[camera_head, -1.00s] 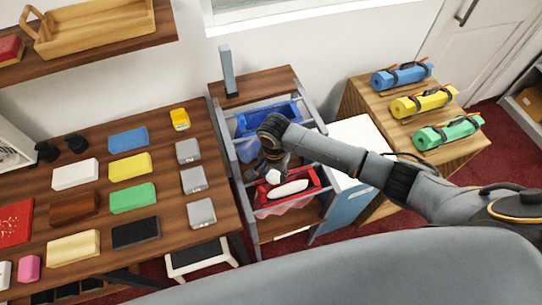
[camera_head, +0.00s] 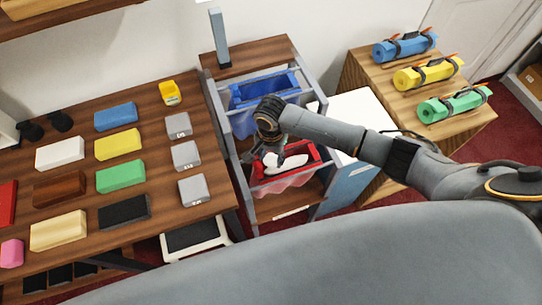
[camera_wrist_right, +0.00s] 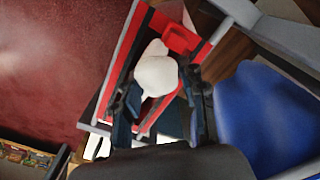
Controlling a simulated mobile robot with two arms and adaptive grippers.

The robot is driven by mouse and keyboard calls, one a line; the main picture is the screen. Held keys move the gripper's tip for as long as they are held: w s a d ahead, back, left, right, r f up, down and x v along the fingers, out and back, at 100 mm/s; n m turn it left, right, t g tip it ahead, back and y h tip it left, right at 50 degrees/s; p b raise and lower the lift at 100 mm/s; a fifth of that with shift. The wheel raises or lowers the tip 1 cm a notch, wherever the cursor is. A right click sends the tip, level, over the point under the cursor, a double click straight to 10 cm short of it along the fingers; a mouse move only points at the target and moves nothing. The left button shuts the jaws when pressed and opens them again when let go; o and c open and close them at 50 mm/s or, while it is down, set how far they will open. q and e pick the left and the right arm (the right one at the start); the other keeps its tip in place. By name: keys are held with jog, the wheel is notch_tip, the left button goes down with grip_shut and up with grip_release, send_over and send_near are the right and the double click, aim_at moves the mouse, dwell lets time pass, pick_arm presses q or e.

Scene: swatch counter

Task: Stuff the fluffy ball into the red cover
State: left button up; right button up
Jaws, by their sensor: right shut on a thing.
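The red cover (camera_head: 314,152) is a red-rimmed opening with a translucent red bag below, set in a grey-framed stand. It also shows in the wrist view (camera_wrist_right: 129,43). My right gripper (camera_head: 279,158) points down at the cover's left part. In the wrist view, the gripper (camera_wrist_right: 160,108) is shut on the white fluffy ball (camera_wrist_right: 157,74), which overlaps the red opening. White material (camera_head: 294,161) shows within the red rim in the head view; how deep the ball sits is unclear. My left gripper is out of view.
A blue-rimmed bag (camera_head: 262,87) hangs just behind the red one. The stand's grey post (camera_head: 219,38) rises behind. A white cabinet (camera_head: 362,123) adjoins the right. A wooden table with colored blocks (camera_head: 120,144) lies left; rolled mats (camera_head: 428,72) lie right.

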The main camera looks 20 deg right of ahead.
jog(key=shift+a+f+p, duration=0.1)
jog(key=shift+f+p, duration=0.05)
jog(key=shift+p, duration=0.25)
dwell(0.4)
jog(key=o, duration=1.3)
jog(key=shift+o, duration=0.2)
notch_tip(320, 180, up, 6)
jog(key=p, duration=0.7)
dwell(0.5)
